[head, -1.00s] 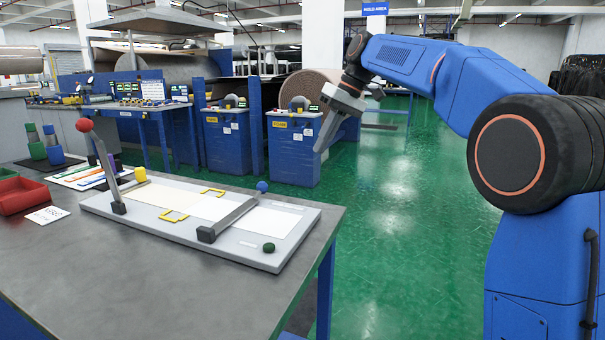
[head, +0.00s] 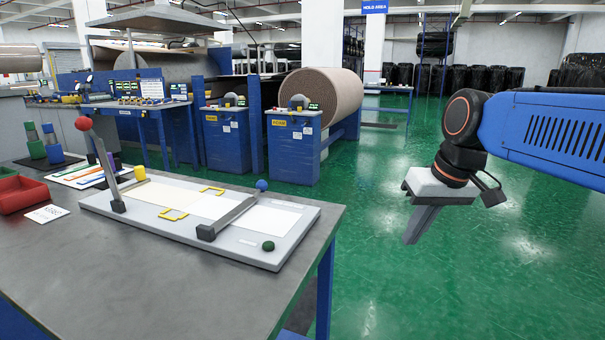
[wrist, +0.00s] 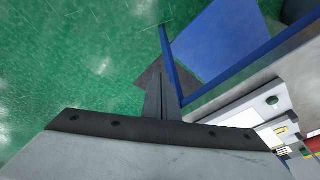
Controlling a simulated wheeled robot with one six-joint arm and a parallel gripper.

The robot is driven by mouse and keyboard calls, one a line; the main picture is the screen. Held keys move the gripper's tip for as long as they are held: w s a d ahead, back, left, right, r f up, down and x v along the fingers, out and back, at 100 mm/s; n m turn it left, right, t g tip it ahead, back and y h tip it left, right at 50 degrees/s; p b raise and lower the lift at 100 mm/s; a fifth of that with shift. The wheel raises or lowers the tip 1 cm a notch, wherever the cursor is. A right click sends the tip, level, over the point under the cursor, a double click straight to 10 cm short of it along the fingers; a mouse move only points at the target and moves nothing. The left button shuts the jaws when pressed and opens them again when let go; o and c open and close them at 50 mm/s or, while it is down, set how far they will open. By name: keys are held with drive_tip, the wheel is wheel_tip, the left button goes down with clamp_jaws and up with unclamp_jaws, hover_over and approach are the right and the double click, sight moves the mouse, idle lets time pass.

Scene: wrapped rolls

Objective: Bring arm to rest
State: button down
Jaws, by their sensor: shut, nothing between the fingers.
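My gripper (head: 424,222) hangs at the right of the head view, over the green floor and to the right of the grey table (head: 150,275). Its fingers are together and point down and a little left, with nothing between them. It is apart from the table and touches nothing. In the wrist view the closed fingers (wrist: 161,98) show at the middle, with the floor and the table's blue frame beyond them.
A white board (head: 272,258) with two levers, one red-knobbed and one blue-knobbed, lies on the table. A red bin (head: 22,198) stands at the left. Blue cabinets (head: 292,150) and a large brown roll (head: 335,95) stand behind. The floor (head: 400,285) around my gripper is clear.

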drive_tip(key=s+d+f+m+h, duration=0.1)
drive_tip(key=s+d+f, duration=0.2)
drive_tip(key=s+f, duration=0.4)
drive_tip(key=s+d+f+m+t+h, duration=0.1)
drive_tip(key=s+d+f, duration=0.2)
drive_tip(key=s+f, duration=0.5)
drive_tip(key=shift+s+d+f+t, duration=0.15)
drive_tip(key=shift+d+f+t, duration=0.15)
drive_tip(key=shift+f, duration=0.1)
drive_tip(key=shift+a, duration=0.1)
